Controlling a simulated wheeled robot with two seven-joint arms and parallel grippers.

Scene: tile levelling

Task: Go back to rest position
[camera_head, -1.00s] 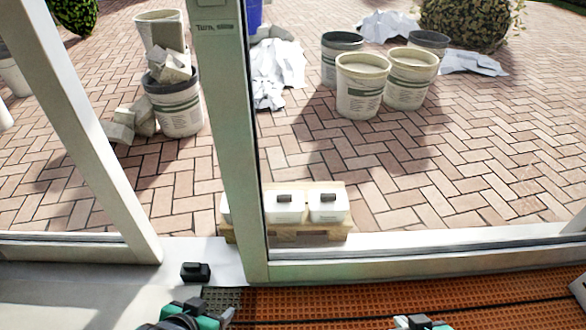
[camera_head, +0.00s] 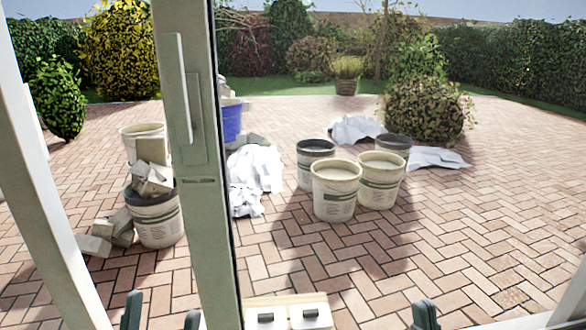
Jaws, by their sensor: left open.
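My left gripper (camera_head: 161,318) shows at the bottom edge, left of the door post. Its two dark green fingertips stand apart with nothing seen between them. My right gripper (camera_head: 425,315) shows only as a dark green tip at the bottom edge, right of the middle. The rest of it is cut off, so its opening cannot be judged.
A door post with a handle (camera_head: 198,180) stands upright left of the middle. White boxes (camera_head: 308,318) sit low beyond it. Buckets (camera_head: 336,190), white crumpled sheets (camera_head: 256,178) and a rubble bucket (camera_head: 157,220) stand on the brick paving (camera_head: 490,210).

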